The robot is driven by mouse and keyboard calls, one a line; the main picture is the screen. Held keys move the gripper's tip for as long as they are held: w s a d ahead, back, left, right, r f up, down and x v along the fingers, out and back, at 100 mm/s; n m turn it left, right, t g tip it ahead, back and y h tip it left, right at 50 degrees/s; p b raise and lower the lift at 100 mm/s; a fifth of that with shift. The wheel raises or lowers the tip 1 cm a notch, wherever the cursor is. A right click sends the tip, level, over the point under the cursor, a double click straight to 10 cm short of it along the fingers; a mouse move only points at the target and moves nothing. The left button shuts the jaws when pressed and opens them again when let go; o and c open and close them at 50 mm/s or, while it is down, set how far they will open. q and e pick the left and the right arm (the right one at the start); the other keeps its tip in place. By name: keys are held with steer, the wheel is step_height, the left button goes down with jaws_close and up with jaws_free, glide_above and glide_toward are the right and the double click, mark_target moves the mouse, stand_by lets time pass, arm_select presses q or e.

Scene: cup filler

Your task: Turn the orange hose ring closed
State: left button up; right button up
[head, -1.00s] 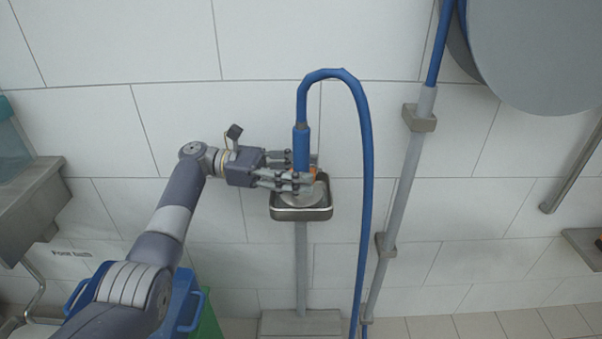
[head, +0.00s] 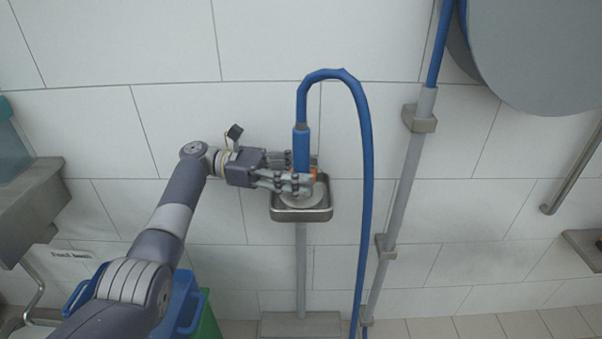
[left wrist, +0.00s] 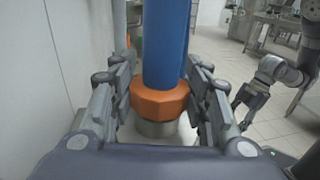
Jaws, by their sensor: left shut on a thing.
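The orange hose ring (left wrist: 160,101) sits around the lower end of the upright blue hose end (left wrist: 165,45) in the left wrist view. A grey metal collar (left wrist: 158,129) shows below it. My left gripper (left wrist: 163,95) has one finger on each side of the ring and is shut on it. In the head view the left gripper (head: 305,176) reaches in from the left, and only a small orange part of the ring (head: 314,173) shows past the fingers. The blue hose (head: 364,150) arches up and down to the right.
The hose end stands over a small metal tray (head: 303,214) on a grey post (head: 301,270) before a white tiled wall. A grey pipe (head: 398,190) runs to the right. A blue bin (head: 185,300) and a metal shelf (head: 35,210) are at left.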

mark_target(301, 128)
arm_select(q)
steer(key=shift+f, duration=0.15)
stand_by(0.7)
steer(key=o, duration=1.1)
step_height(301, 128, up, 10)
steer(key=shift+r, duration=0.1)
